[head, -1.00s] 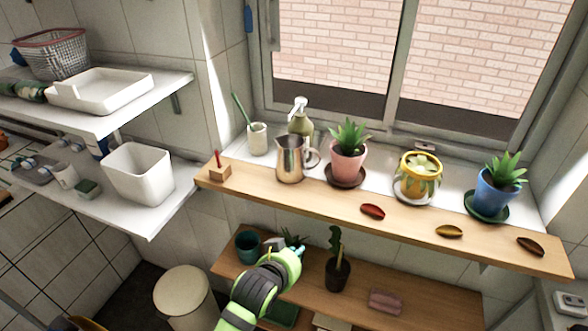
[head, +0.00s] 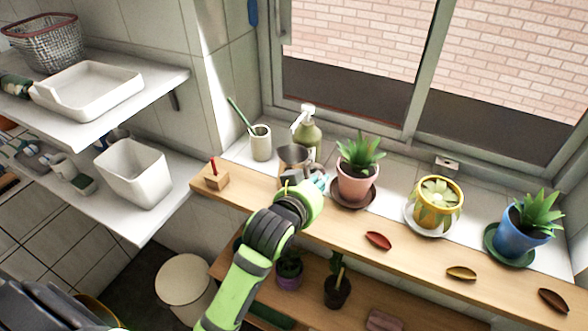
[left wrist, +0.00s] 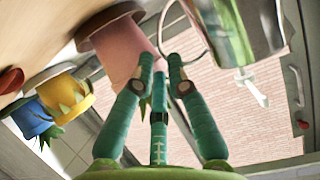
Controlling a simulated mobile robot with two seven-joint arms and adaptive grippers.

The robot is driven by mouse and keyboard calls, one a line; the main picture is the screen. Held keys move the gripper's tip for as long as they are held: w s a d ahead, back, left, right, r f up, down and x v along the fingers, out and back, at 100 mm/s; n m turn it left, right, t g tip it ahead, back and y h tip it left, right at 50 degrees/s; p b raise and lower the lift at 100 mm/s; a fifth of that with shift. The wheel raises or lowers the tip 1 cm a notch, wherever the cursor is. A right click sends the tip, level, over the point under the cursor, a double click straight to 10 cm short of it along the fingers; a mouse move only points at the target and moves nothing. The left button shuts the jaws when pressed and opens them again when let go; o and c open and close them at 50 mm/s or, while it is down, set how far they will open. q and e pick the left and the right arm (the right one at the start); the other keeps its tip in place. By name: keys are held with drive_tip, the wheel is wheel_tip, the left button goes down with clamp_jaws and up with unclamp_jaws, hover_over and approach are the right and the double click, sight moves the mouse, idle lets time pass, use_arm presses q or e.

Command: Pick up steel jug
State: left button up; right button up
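The steel jug (head: 292,157) stands upright on the wooden shelf below the window, its lower part hidden by my left gripper in the head view. In the left wrist view the jug (left wrist: 238,28) is at the upper right, with its thin handle loop (left wrist: 163,22) near the fingertips. My left gripper (head: 316,182) is in front of the jug on its handle side. In the left wrist view its teal fingers (left wrist: 161,64) are apart, with a gap between the tips beside the handle; contact cannot be told. My right gripper is not in view.
A pink plant pot (head: 355,184) stands close right of the jug. Yellow (head: 437,204) and blue (head: 520,232) pots stand farther right.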

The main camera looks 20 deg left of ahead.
use_arm(q)
drive_tip(key=p+x, duration=0.1)
drive_tip(key=x, duration=0.2)
drive_tip(key=shift+x, duration=0.8)
drive_tip(key=shift+s, duration=0.1)
clamp_jaws()
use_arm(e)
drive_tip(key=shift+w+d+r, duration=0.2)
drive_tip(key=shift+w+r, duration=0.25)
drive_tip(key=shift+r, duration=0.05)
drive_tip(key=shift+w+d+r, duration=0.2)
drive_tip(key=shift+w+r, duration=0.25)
use_arm(q)
drive_tip(key=shift+r, duration=0.1)
